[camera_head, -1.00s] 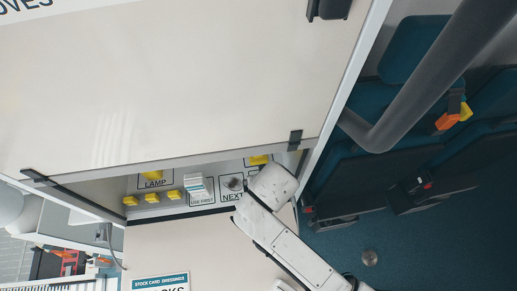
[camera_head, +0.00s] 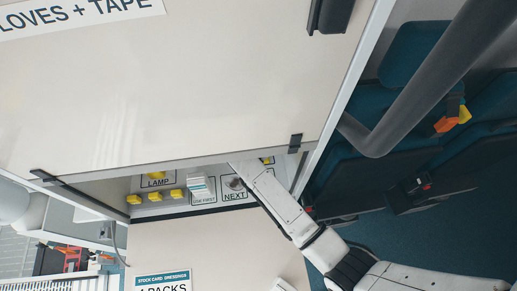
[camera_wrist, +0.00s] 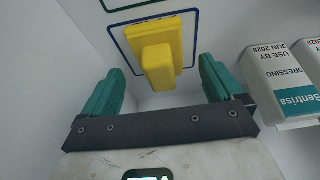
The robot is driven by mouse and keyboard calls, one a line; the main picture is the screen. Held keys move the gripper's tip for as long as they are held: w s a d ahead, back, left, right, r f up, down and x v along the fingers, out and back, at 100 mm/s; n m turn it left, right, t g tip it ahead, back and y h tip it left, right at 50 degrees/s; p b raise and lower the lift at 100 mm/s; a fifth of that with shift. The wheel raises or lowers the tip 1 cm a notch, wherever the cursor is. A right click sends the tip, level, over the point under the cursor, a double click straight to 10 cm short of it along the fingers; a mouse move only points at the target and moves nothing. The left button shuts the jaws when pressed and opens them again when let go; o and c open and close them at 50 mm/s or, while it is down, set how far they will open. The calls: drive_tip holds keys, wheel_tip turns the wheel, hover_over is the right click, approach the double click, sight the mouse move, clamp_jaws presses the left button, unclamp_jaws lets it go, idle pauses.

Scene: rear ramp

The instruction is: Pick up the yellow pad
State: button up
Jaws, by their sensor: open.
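In the wrist view a yellow pad (camera_wrist: 160,65) shows as a flat plate with a block standing out from it, in front of a blue-outlined panel. My gripper (camera_wrist: 163,80) has its two teal fingers spread wide, one on each side of the pad's block. The fingers look clear of the pad, and nothing is held. In the head view a small yellow piece (camera_head: 267,160) shows at the right end of the cabinet recess, partly hidden by my arm. My gripper is hidden there.
White dressing boxes (camera_wrist: 282,85) stand close to the right finger; they also show in the head view (camera_head: 202,188). Several other yellow pieces (camera_head: 155,195) sit at the recess's left. A raised cabinet panel (camera_head: 180,90) overhangs the recess. Seats (camera_head: 420,50) stand at right.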

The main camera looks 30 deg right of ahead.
drive_tip(key=shift+x, duration=1.15)
drive_tip(key=shift+c, duration=0.2)
drive_tip(key=c, duration=1.2)
drive_tip(key=shift+r, duration=0.15)
drive_tip(key=shift+r, duration=0.5)
wheel_tip(320, 180, up, 2)
drive_tip(key=shift+w+r+b, duration=0.1)
drive_tip(key=shift+b, duration=0.25)
drive_tip(key=s+a, duration=0.2)
drive_tip(key=s, duration=0.3)
drive_tip(key=s+a+b, duration=0.1)
drive_tip(key=s, duration=0.5)
drive_tip(key=s+a+b, duration=0.1)
drive_tip(key=s+a, duration=0.1)
drive_tip(key=s, duration=0.4)
drive_tip(key=shift+s+a, duration=0.15)
drive_tip(key=shift+a, duration=0.15)
